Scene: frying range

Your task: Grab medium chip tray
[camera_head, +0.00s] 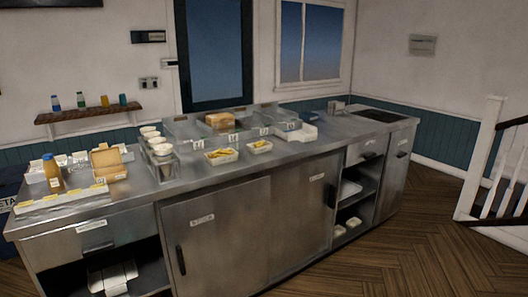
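Two small white trays with yellow chips stand on the steel counter (290,163): a left chip tray (221,156) and a right chip tray (259,147). They stand apart in front of the steel bins. I cannot tell which size either tray is. White trays (305,133) lie on the counter to the right of the bins. Small pale containers (340,231) sit on the low open shelf at the right. Neither of my grippers is in view.
Stacked white tubs (162,149) and a steel holder (163,170) stand left of the chip trays. An orange bottle (53,173) and a cardboard box (108,161) are at the left end. The counter front near the chip trays is clear. A stair railing (487,160) stands at the right.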

